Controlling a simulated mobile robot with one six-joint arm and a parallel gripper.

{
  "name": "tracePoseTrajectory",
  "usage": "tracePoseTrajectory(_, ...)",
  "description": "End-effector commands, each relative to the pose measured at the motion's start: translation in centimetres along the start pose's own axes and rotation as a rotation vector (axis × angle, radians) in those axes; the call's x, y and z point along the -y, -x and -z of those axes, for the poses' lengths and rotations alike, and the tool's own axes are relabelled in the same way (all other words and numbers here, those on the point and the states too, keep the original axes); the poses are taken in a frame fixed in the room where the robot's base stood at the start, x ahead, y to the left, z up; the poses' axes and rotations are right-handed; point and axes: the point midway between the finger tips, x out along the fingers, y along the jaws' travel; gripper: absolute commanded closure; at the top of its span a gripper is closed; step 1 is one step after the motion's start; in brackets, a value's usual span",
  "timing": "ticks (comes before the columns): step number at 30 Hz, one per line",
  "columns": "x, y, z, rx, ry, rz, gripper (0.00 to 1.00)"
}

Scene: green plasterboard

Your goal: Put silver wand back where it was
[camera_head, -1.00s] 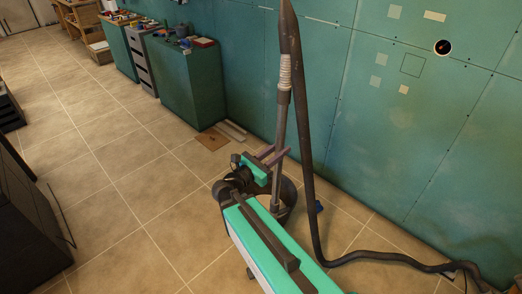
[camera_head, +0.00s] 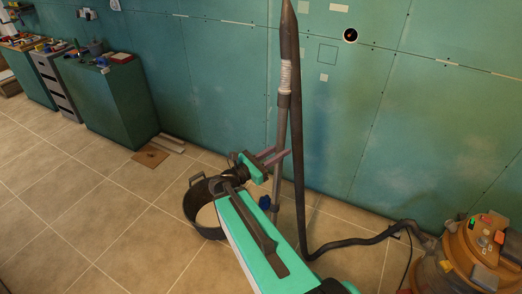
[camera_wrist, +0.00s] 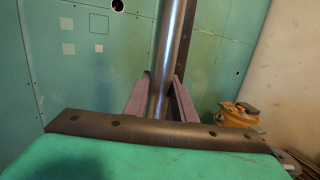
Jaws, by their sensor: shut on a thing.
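The silver wand (camera_head: 277,150) is a long metal tube with a ribbed pale section and a dark hose at its top. It stands near upright in the head view. My gripper (camera_head: 271,156) is shut on its tube around mid-length. In the wrist view the wand (camera_wrist: 172,60) runs up between the two purple-grey fingers of my gripper (camera_wrist: 160,98). The dark hose (camera_head: 299,180) hangs down beside the wand and runs right along the floor to an orange vacuum cleaner (camera_head: 468,258). The wand's lower end is partly hidden behind my arm.
A black bucket (camera_head: 199,215) stands on the floor left of my arm. A small blue item (camera_head: 264,202) is near the wand's lower part. Green cabinets (camera_head: 112,110) with tools line the wall at left. The green wall (camera_head: 400,120) is behind. Tiled floor at left is free.

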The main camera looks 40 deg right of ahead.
Motion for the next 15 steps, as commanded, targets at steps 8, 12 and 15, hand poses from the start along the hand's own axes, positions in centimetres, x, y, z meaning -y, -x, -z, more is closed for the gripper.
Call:
tracePoseTrajectory(8, 4.3, -4.7, -0.1, 0.007, 0.011, 0.119, 1.00)
tracePoseTrajectory(12, 6.6, -6.7, -0.1, 0.008, 0.017, 0.176, 1.00)
tracePoseTrajectory(15, 8.3, -8.1, -0.1, 0.009, 0.022, 0.218, 1.00)
